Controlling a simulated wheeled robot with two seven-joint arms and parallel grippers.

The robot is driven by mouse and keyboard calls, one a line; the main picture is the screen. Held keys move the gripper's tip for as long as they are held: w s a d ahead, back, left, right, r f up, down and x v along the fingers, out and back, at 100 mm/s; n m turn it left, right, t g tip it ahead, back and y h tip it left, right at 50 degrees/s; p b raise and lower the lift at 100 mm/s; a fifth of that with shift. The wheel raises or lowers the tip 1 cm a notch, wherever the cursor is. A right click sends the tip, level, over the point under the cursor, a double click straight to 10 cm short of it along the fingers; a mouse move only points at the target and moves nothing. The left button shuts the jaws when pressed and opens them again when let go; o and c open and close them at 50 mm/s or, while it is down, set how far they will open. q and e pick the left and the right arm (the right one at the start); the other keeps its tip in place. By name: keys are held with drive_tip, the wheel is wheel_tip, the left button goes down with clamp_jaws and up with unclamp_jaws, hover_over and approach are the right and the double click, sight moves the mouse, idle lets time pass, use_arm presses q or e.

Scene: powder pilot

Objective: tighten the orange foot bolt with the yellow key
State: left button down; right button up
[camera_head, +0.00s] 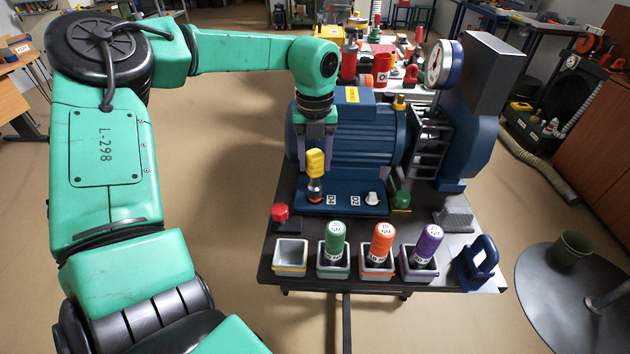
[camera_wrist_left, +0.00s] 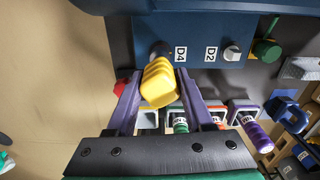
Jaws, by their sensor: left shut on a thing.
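The yellow key (camera_head: 316,162) stands about upright at the near left corner of the blue motor's foot plate (camera_head: 345,207). My left gripper (camera_head: 317,148) reaches down from above with its purple fingers on either side of the key's handle and is shut on it. In the left wrist view the yellow key (camera_wrist_left: 160,86) sits between the fingers (camera_wrist_left: 160,88). The key's metal lower end is over the orange foot bolt (camera_head: 315,200), of which only a little orange shows; exact seating cannot be told. My right gripper is out of view.
A red knob (camera_head: 280,213) is at left. Along the front edge stand an empty bin (camera_head: 291,255), bins with green, orange and purple handles, and a blue stand (camera_head: 477,262).

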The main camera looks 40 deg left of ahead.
use_arm(q)
drive_tip(key=shift+f+b, duration=0.5)
drive_tip(key=shift+b, duration=0.05)
drive_tip(key=shift+c, duration=1)
unclamp_jaws()
drive_tip(key=shift+r, duration=0.1)
wheel_tip(320, 180, up, 14)
drive_tip(key=shift+r, duration=0.25)
